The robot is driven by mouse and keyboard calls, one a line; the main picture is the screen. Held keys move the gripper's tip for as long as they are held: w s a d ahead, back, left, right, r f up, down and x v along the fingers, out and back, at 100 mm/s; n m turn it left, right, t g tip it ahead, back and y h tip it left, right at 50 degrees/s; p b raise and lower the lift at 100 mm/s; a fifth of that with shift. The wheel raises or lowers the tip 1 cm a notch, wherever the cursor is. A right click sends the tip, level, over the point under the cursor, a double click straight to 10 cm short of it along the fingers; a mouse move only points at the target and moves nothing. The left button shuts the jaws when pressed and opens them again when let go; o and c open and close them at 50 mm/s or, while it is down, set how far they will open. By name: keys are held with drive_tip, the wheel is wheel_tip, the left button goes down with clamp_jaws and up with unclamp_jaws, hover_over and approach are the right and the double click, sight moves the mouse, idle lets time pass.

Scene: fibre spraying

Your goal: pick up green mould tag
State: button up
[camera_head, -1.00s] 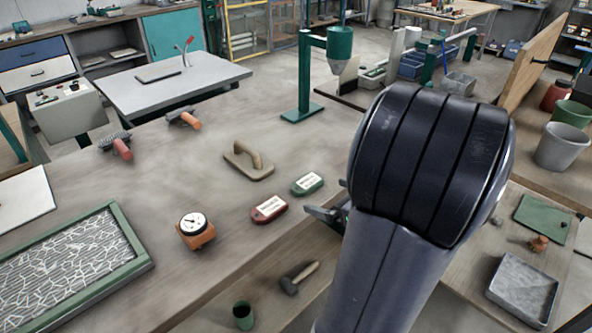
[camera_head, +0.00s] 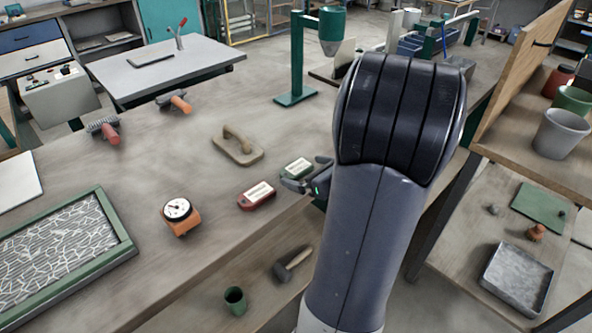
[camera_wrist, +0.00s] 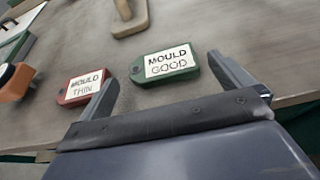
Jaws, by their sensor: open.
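The green mould tag (camera_head: 297,168) lies flat on the workbench, with a white label. In the wrist view the green tag (camera_wrist: 165,64) reads "MOULD GOOD" and lies ahead of my open fingers, between their lines. My gripper (camera_head: 308,180) is open and empty at the tag's right side, low near the bench edge; in the wrist view its fingertips (camera_wrist: 163,70) are spread either side. The red tag (camera_head: 257,195), reading "MOULD THIN" in the wrist view (camera_wrist: 83,87), lies left of the green one, close to my left finger. My arm hides some bench to the right.
A wooden float (camera_head: 238,146) lies behind the tags. An orange dial gauge (camera_head: 181,215) stands to the left, near a green-framed panel (camera_head: 122,232). A green stand (camera_head: 296,92) rises behind. A hammer (camera_head: 293,263) and green cup (camera_head: 235,300) are below the bench edge.

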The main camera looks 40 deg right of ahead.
sight(295, 170)
drive_tip(key=shift+x, duration=1.45)
drive_tip(key=shift+c, duration=0.2)
drive_tip(key=c, duration=0.9)
